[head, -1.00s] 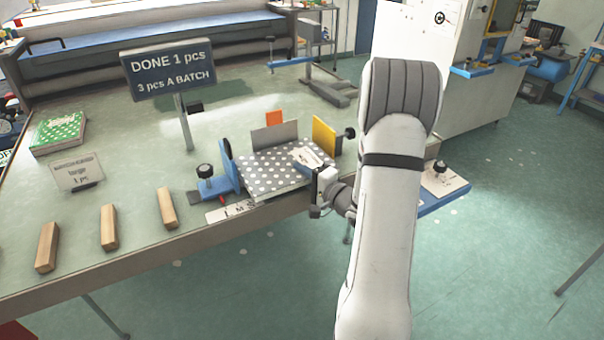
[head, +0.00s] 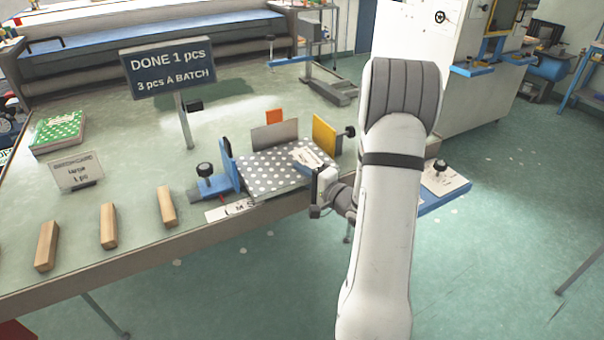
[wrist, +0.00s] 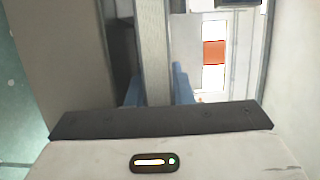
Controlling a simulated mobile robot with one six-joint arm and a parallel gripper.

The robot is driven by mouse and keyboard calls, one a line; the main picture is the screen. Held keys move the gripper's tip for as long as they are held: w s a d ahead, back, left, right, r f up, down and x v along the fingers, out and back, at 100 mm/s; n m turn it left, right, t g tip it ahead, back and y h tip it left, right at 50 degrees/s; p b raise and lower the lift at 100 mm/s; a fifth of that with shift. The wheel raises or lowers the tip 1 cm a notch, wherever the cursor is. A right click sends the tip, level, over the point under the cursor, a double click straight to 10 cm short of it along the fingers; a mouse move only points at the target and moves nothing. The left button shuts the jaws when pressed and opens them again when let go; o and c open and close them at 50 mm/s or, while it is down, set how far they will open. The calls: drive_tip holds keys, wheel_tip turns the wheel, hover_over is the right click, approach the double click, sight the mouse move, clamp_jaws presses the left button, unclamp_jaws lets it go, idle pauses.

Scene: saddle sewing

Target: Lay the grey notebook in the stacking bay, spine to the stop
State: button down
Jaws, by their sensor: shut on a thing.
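The grey notebook (head: 268,176), with white dots and a pale label, lies roughly flat between the bay's blue side guide (head: 226,163) and yellow side guide (head: 324,134). The grey upright stop plate (head: 274,135) stands behind its far edge; I cannot tell whether they touch. My gripper (head: 317,182) is shut on the notebook's near right edge, mostly hidden by its own body. In the wrist view a pale, narrow edge (wrist: 153,50), likely the notebook's, runs up between blue fingers. Which edge is the spine is not clear.
A black-knobbed blue clamp (head: 208,182) sits left of the bay. A sign (head: 168,70) on a post, several wooden blocks (head: 109,226), a small card (head: 77,173) and a green dotted stack (head: 57,131) stand further left. The table's front edge runs just before the bay.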

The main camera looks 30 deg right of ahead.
drive_tip(key=c, duration=1.2)
unclamp_jaws()
drive_tip(key=shift+s+f, duration=0.1)
drive_tip(key=shift+f, duration=0.2)
drive_tip(key=s, duration=1)
drive_tip(key=shift+d, duration=0.25)
idle(0.7)
